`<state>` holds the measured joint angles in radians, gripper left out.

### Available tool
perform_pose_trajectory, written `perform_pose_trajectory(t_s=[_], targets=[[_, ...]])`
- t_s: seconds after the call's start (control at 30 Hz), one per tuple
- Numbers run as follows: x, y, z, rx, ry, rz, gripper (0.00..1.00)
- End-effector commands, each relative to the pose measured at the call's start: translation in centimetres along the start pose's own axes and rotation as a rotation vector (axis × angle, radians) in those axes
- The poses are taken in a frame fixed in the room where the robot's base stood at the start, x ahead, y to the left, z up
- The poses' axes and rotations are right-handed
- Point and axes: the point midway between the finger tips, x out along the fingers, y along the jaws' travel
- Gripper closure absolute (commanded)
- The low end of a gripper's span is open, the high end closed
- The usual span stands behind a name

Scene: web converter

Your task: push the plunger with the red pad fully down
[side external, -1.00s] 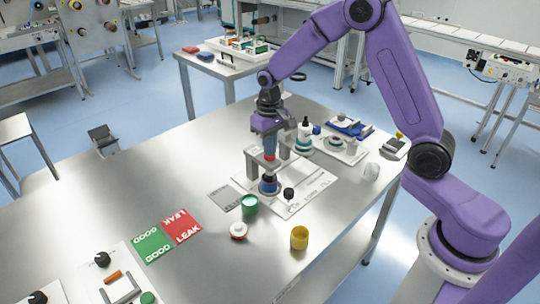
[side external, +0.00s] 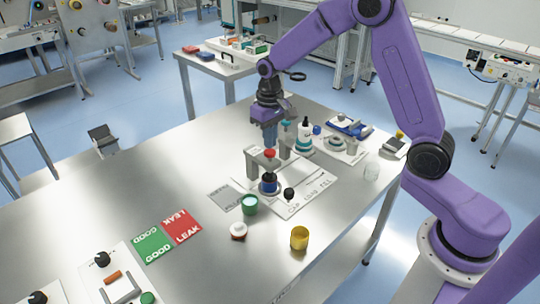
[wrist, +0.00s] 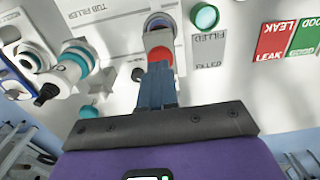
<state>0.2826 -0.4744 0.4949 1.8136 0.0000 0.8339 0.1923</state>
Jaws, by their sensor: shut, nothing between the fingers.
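The plunger's red pad (side external: 270,154) is at the top middle of a small grey press frame (side external: 252,166). A dark blue container (side external: 268,185) stands below the plunger. My gripper (side external: 270,147) is shut and empty, pointing down just over the red pad. In the wrist view, the fingertips (wrist: 157,68) are together and line up with the red pad (wrist: 160,53). I cannot tell whether the tips touch the pad or a thin gap remains. The plunger shaft is mostly hidden.
A green cup (side external: 250,204), a yellow cup (side external: 299,238) and a white-and-orange piece (side external: 238,231) stand in front of the press. A dropper bottle (side external: 305,130) and fixtures stand behind it on the right. Green and red cards (side external: 153,243) lie left.

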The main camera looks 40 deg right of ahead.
Motion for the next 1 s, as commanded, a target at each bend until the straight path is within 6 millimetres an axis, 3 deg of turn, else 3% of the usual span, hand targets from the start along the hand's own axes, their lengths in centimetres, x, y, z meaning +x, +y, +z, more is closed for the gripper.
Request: perform_pose_trajectory(t_s=[0.43,1.0], targets=[[-0.4,0.0,-0.1,0.000,0.003,-0.001,1.00],[-5.2,-0.1,-0.1,-0.001,0.003,-0.001,1.00]])
